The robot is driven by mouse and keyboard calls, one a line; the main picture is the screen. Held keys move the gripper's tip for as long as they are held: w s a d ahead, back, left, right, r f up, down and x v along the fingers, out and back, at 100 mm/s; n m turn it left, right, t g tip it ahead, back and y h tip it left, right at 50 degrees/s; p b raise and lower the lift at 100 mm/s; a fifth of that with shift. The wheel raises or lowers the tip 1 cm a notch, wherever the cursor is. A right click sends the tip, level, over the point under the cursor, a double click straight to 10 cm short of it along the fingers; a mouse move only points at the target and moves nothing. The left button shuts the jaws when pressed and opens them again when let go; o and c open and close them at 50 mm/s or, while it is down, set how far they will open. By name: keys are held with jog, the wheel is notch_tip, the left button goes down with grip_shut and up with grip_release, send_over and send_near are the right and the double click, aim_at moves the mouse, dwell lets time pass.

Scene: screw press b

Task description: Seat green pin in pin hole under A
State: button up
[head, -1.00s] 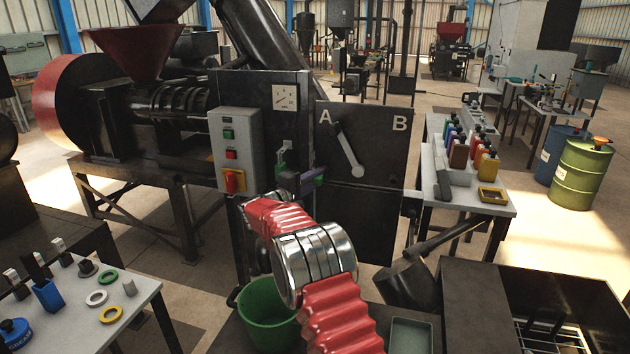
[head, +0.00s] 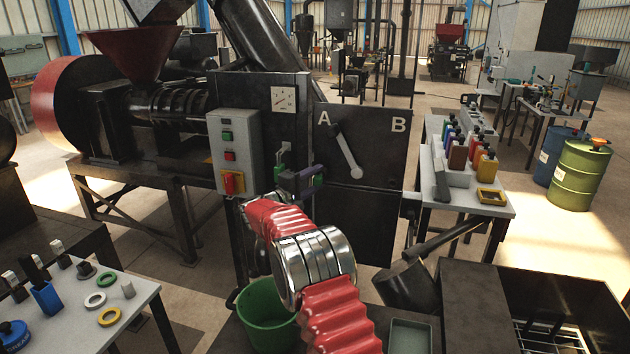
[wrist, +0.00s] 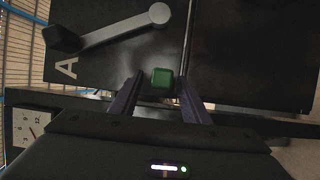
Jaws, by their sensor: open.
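The green pin (wrist: 162,78) shows in the wrist view as a small green block in front of the dark panel, in line with and below the letter A. In the head view my gripper (head: 300,180) is at the panel's left edge. The pin hole is hidden, and I cannot tell how deep the pin sits.
The dark panel (head: 376,130) carries the letters A and B and a grey lever (head: 347,152) whose upper end is near A. A control box (head: 236,150) stands left of my gripper. A green bucket (head: 266,315) is below my arm.

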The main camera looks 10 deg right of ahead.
jog(key=shift+a, duration=0.1)
jog(key=v, duration=1.3)
jog(key=shift+s+a, duration=0.2)
jog(key=shift+a, duration=0.05)
dwell(0.3)
